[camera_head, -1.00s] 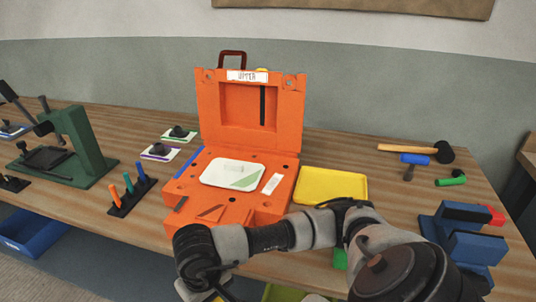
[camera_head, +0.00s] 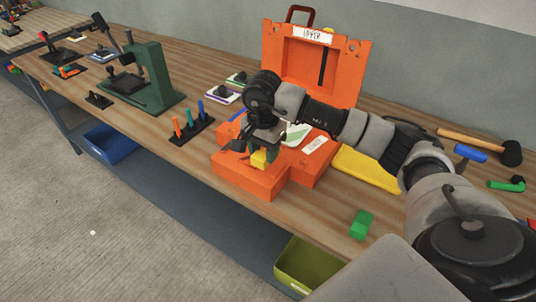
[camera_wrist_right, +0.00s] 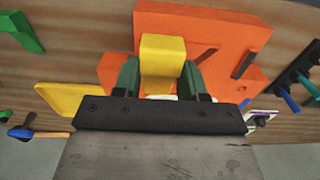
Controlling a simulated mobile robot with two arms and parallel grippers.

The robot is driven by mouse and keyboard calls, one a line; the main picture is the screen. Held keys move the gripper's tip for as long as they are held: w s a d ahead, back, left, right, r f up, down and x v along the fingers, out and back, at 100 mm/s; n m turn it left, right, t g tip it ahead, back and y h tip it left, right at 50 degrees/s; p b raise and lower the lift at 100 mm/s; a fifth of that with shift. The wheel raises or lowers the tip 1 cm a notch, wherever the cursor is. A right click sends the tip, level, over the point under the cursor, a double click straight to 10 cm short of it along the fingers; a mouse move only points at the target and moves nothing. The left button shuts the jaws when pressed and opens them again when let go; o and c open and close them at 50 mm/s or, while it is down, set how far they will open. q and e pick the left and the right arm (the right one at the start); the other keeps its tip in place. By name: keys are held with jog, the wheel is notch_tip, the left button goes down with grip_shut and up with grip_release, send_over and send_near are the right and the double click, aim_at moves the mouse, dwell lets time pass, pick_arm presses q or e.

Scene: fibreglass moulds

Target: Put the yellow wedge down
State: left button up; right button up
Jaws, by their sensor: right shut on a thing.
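My right gripper (camera_head: 262,146) is shut on the yellow wedge (camera_head: 260,159). It holds the wedge at the front part of the orange mould (camera_head: 243,179); I cannot tell whether the wedge touches the mould. In the right wrist view, the wedge (camera_wrist_right: 163,60) sits between the two green fingers of the right gripper (camera_wrist_right: 160,78), with the orange mould (camera_wrist_right: 200,28) behind it. The mould's lid (camera_head: 348,72) stands open at the back. My right arm hides part of the mould's inside. My left gripper is not in view.
A green block (camera_head: 361,224) lies on the table right of the mould. A yellow tray (camera_head: 366,168) is partly behind my arm. A rack of coloured pegs (camera_head: 191,128) and a green press (camera_head: 155,80) stand to the left. An olive bin (camera_head: 308,262) is below the front edge.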

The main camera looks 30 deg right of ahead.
jog(key=shift+w+d+f, duration=0.95)
jog(key=shift+w+d, duration=0.15)
jog(key=shift+d, duration=0.05)
notch_tip(320, 180, down, 4)
jog(key=shift+s+r+p, duration=0.1)
jog(key=shift+r+p, duration=0.1)
jog(key=shift+p, duration=0.75)
jog(key=shift+d+f, duration=0.1)
jog(key=shift+f, duration=0.15)
jog(key=shift+f, duration=0.1)
jog(key=o, duration=1)
